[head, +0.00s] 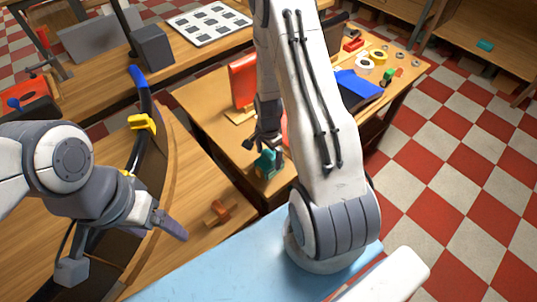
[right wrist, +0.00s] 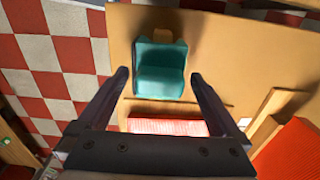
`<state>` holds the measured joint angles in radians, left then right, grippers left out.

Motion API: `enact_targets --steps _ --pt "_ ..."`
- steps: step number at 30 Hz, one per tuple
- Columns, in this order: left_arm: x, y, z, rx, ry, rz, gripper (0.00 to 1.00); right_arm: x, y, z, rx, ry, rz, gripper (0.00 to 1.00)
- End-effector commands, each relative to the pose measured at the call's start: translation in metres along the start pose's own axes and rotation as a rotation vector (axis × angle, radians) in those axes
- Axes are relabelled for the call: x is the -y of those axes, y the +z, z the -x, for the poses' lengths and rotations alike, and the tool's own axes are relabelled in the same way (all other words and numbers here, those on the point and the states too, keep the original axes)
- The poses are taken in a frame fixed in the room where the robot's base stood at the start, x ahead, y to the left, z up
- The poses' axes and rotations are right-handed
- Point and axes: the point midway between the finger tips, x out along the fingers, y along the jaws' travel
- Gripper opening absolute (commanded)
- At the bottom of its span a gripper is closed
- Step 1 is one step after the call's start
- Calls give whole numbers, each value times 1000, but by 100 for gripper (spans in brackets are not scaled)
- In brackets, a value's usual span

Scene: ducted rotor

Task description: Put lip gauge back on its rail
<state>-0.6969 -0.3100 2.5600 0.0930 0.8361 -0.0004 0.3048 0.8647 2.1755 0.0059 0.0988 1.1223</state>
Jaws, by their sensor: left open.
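A teal block (head: 265,163), possibly the lip gauge, sits at the near edge of the tan table (head: 205,98). It also shows in the right wrist view (right wrist: 160,72), with a small tan tab at its top. My right gripper (right wrist: 160,76) is open; its two fingers stand either side of the teal block, with visible gaps. In the head view my right gripper (head: 262,142) is just above the block. My left gripper (head: 172,224) is over the left wooden bench, away from the block. I cannot tell which part is the rail.
A curved dark rim (head: 141,150) with a yellow clip (head: 142,123) stands on the left bench. A brown wooden piece (head: 217,212) lies nearby. A red panel (head: 243,80) stands behind the block. A red ribbed piece (right wrist: 168,127) lies close to the block.

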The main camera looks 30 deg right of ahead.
Motion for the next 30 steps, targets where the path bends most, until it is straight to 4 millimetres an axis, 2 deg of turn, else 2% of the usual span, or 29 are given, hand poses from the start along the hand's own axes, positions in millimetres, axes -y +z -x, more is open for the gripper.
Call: enact_targets --steps 5,8,21,25,30 --pt "0 0 0 0 0 0 81 0 0 2 0 0 0 100" --pt "0 0 -1 0 0 0 81 1 0 9 -1 -2 0 100" --pt "0 0 -8 0 0 0 81 1 0 86 -2 -5 0 100" --pt "1 0 -8 0 0 0 81 1 0 99 -1 -3 0 100" --pt "1 0 -8 0 0 0 81 0 0 105 0 0 0 100"
